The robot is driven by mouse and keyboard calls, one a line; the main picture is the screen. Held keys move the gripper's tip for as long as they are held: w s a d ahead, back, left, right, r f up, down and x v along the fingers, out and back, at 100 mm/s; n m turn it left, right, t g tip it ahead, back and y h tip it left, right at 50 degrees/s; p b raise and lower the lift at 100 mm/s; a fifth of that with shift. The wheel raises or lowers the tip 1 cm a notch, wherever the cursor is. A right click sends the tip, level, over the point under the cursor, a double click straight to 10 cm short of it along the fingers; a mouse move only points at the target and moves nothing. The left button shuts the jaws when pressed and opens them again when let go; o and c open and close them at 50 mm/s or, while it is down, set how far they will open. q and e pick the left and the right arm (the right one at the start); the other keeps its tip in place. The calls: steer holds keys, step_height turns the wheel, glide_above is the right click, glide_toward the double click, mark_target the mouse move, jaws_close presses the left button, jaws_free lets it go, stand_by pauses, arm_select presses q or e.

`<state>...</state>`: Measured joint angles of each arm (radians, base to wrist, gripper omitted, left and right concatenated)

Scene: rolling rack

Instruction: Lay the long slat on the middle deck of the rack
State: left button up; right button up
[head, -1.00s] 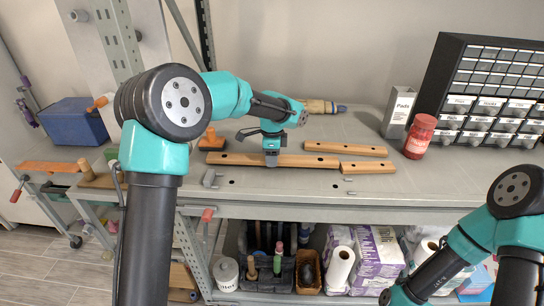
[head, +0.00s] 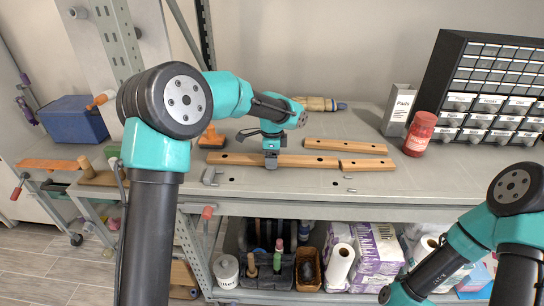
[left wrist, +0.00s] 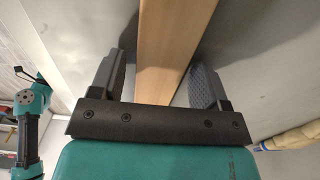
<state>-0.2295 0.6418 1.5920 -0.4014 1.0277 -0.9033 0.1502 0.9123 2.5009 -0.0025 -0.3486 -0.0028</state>
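The long wooden slat (head: 235,159) lies flat on the grey workbench, two dark holes showing along it. My left gripper (head: 271,161) points down over its middle. In the left wrist view the slat (left wrist: 166,50) runs between the two dark fingers of my left gripper (left wrist: 160,85). A gap shows on the right side of the slat, so the gripper looks open around it. A low rack with casters (head: 77,239) stands at the left and carries an orange-brown board (head: 48,164); my arm hides part of it. My right gripper is out of view.
Two shorter slats, one behind (head: 345,147) and one at the right end (head: 367,164), lie close to the long slat. A red jar (head: 420,134), a Pads box (head: 397,110) and a drawer cabinet (head: 490,90) stand at the right. A blue box (head: 72,119) is at the left.

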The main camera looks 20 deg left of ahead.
arm_select(q)
steer(key=shift+o, duration=0.5)
step_height(320, 180, up, 17)
steer(key=shift+r, duration=0.2)
stand_by(0.9)
